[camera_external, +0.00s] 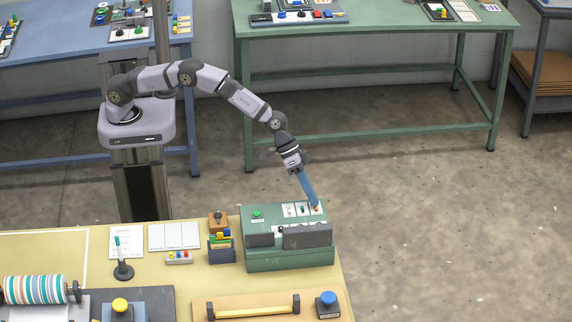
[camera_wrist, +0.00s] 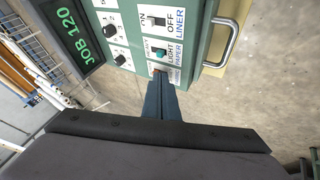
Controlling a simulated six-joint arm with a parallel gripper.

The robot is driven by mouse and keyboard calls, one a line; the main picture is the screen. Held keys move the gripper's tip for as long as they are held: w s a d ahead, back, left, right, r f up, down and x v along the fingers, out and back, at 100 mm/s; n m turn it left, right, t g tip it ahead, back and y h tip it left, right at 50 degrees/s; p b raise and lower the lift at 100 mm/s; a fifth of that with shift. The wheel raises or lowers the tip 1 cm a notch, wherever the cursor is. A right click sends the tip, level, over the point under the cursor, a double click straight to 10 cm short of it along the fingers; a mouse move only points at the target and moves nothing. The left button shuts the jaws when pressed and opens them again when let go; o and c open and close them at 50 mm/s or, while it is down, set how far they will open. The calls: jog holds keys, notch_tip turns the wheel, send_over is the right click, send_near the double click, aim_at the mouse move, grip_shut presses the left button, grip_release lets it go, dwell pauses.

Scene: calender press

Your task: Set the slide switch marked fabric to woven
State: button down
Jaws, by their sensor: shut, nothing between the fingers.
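The green press console (camera_external: 290,262) stands at the right end of the yellow table, with a row of white-plated slide switches on top. In the wrist view, the switch plate marked LINER (camera_wrist: 160,18) is at the top, and below it is a plate marked LIGHT and PAPER (camera_wrist: 160,52) with a teal slider. A further switch plate (camera_wrist: 172,72) sits right at my fingertips; its lettering is partly covered and I cannot read it as fabric or tell its setting. My gripper (camera_external: 315,205), blue-fingered, is shut and empty, its tips at this last plate (camera_wrist: 160,80). I cannot tell whether they touch the slider.
A silver handle (camera_wrist: 229,45) sticks out from the console's side. A green button (camera_external: 257,213) is on the console's left. Small bins (camera_external: 221,247) stand left of the console.

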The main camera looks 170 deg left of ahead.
jog(key=shift+s+f+b, duration=0.2)
jog(key=shift+s+b, duration=0.6)
jog(key=shift+b, duration=0.15)
jog(key=shift+s+f+b, duration=0.1)
jog(key=shift+s+b, duration=0.95)
jog(key=shift+s, duration=0.05)
jog(key=b+v, duration=0.3)
jog(key=v, duration=0.7)
jog(key=shift+r, duration=0.25)
jog(key=shift+s, duration=0.1)
